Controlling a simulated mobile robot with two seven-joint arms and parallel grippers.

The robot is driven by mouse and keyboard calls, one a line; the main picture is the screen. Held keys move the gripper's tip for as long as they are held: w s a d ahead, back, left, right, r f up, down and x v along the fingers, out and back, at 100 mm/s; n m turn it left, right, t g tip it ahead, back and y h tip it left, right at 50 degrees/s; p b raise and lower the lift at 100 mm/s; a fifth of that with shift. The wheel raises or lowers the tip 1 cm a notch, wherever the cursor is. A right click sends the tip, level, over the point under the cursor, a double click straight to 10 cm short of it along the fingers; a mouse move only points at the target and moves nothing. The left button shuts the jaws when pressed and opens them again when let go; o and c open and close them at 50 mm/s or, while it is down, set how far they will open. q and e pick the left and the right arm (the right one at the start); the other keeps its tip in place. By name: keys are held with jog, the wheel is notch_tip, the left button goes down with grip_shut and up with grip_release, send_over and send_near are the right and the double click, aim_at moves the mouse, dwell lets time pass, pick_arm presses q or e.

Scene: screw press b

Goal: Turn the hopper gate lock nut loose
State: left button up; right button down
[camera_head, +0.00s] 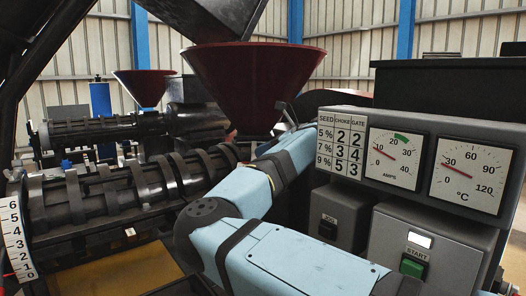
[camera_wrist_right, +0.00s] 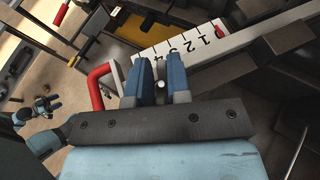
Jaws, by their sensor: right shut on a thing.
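My right arm crosses the front of the press in the head view, and its far end reaches in below the dark red hopper (camera_head: 255,80). The right gripper (camera_wrist_right: 161,78) shows in the right wrist view, its two blue fingers close together beside a numbered gate scale (camera_wrist_right: 178,46). A small pale round end (camera_wrist_right: 160,85) shows between the fingers. I take it for the lock nut or its stud; the fingers hide most of it. A small blue gripper (camera_wrist_right: 38,110), which looks like my left, shows low at the left, too small to judge.
A red bent handle (camera_wrist_right: 98,88) stands just left of the fingers. The ribbed press barrel (camera_head: 120,190) lies left of my arm. At right is a panel with a setting table (camera_head: 341,140), an amps gauge (camera_head: 393,157), a temperature gauge (camera_head: 470,176) and a green start button (camera_head: 412,267).

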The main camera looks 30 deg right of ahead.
jog(key=shift+s+d+f, duration=0.1)
jog(key=shift+d+f, duration=0.25)
jog(key=c, duration=1.2)
grip_release()
jog(key=shift+d, duration=0.1)
jog(key=shift+c, duration=0.2)
jog(key=shift+o, duration=0.2)
jog(key=shift+d+f, duration=0.1)
jog(key=shift+d, duration=0.15)
jog(key=shift+a, duration=0.3)
